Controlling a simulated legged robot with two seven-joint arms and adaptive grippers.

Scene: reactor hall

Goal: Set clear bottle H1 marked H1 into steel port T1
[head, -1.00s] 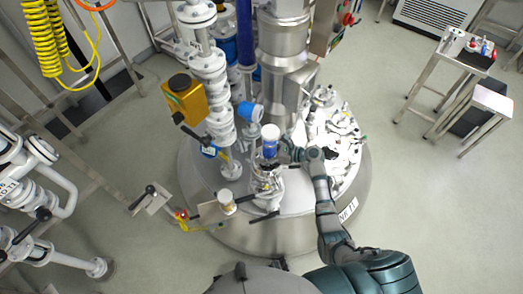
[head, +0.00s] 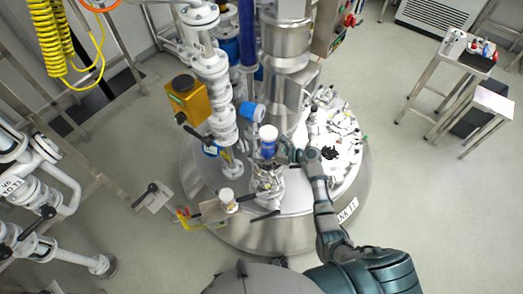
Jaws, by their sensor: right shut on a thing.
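A bottle with a white top and a blue band (head: 268,141) stands roughly upright over the tank lid; its H1 mark is too small to read. My right gripper (head: 280,152) reaches in from the right and is shut on the bottle's side. Directly below the bottle in the picture is a steel port fitting (head: 266,182) with clamps and dark handles, which I take for T1. I cannot tell whether the bottle's lower end touches the port or is inside it. My left gripper is not in view.
A small white-topped cup (head: 227,197) sits left of the port. White fittings (head: 335,135) crowd the lid's right side.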

